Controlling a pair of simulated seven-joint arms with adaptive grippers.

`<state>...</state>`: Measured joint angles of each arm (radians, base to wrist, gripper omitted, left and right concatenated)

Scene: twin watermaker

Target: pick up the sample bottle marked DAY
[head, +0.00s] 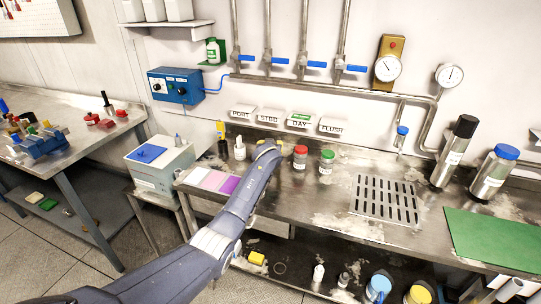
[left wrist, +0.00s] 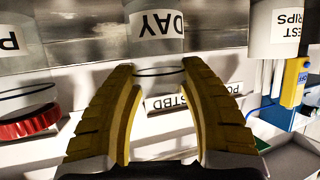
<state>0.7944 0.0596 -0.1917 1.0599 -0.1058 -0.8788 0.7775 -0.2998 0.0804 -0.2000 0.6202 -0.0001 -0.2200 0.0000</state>
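The sample bottle marked DAY (left wrist: 157,40) shows upside down at the top middle of the left wrist view, its label facing the camera. My left gripper (left wrist: 158,66) is open, with its two yellow fingers pointing at the bottle and a clear gap between them. The fingertips appear near the bottle's two sides; I cannot tell whether they touch it. In the head view my left arm reaches over the bench and its wrist hides the gripper and the DAY bottle. My right gripper is in neither view.
A red-capped bottle (head: 300,157) and a green-capped bottle (head: 326,162) stand right of my wrist. The white test strips bottle (head: 240,149) and a yellow-and-black device (head: 222,148) stand left.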

